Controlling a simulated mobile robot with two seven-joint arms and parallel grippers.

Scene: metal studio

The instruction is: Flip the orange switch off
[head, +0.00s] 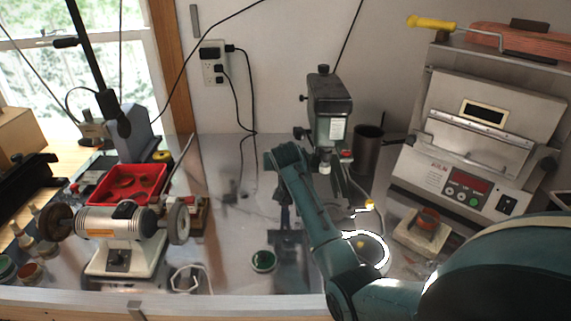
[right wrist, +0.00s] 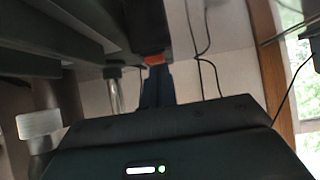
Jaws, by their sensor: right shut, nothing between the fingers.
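A small orange-red part (right wrist: 155,59), which looks like the orange switch, shows in the right wrist view on the underside of a dark machine body. My right gripper (right wrist: 157,74) is shut and empty, its narrow dark fingers pointing up at that part. The tips look very close to it; I cannot tell whether they touch. The switch's position is not readable. In the head view the drill press (head: 330,110) stands at the back middle, and my right arm reaches up just left of it. The switch and right fingertips cannot be made out there. My left gripper is not in view.
A bench grinder (head: 115,225) and red tray (head: 118,184) stand at the left. A dark cup (head: 367,147) is right of the press. A grey machine with a control panel (head: 465,185) stands at the right. A green-topped tin (head: 263,261) lies at the front.

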